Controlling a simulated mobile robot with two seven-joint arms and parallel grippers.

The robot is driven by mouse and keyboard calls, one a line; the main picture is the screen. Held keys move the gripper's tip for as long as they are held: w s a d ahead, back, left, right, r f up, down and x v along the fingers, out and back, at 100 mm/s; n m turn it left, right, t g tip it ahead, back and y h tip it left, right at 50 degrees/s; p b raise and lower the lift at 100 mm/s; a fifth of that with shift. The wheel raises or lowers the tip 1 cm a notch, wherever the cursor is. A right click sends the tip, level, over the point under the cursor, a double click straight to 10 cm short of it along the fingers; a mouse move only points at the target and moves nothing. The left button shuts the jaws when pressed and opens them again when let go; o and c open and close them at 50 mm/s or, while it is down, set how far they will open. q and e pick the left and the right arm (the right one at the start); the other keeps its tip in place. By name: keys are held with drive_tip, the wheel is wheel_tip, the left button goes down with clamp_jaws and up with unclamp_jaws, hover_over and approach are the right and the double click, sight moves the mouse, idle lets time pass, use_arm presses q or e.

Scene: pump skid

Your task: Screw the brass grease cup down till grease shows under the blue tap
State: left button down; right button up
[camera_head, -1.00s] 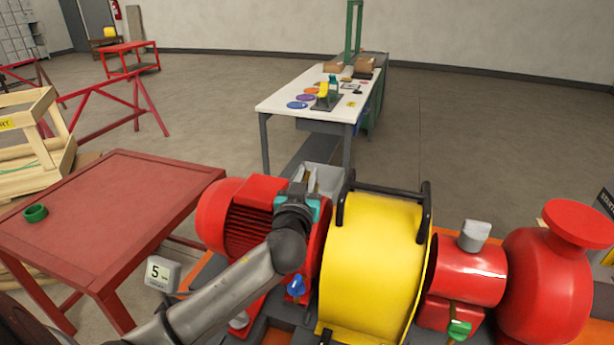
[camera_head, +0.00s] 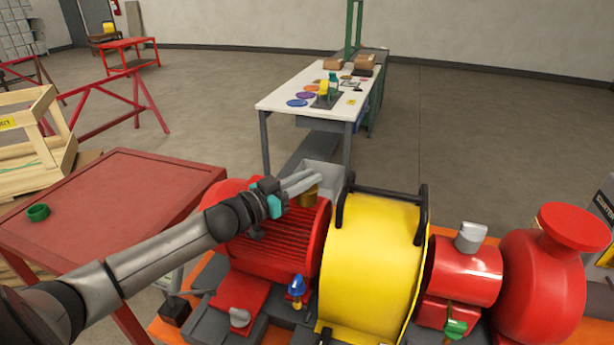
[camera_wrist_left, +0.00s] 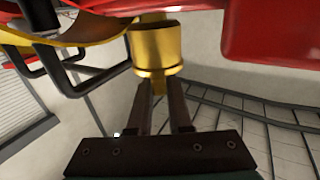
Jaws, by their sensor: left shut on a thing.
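The brass grease cup (camera_head: 308,197) is at the top of the red finned motor (camera_head: 275,240), left of the yellow guard. My left gripper (camera_head: 303,183) reaches it from the left, its fingers shut on the cup. In the left wrist view the shiny brass cup (camera_wrist_left: 158,48) is at the ends of the two dark fingers (camera_wrist_left: 164,92). The blue tap (camera_head: 297,287) is on the near side below the motor. My right gripper is not in view.
The yellow guard (camera_head: 372,265) with black handles stands close right of the cup. A green tap (camera_head: 456,328) is on the red pump side. A red table (camera_head: 110,205) with a green ring (camera_head: 38,212) is at left. A white bench (camera_head: 290,97) stands behind.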

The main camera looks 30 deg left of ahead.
use_arm(q)
drive_tip(key=shift+m+g+h, duration=0.3)
drive_tip(key=shift+m+h, duration=0.2)
drive_tip(key=shift+h, duration=0.2)
drive_tip(key=c, duration=0.8)
unclamp_jaws()
drive_tip(key=shift+c, duration=0.2)
drive_tip(key=shift+s, duration=0.1)
drive_tip(key=p+v, duration=0.1)
drive_tip(key=v, duration=1.4)
drive_tip(key=shift+a, duration=0.15)
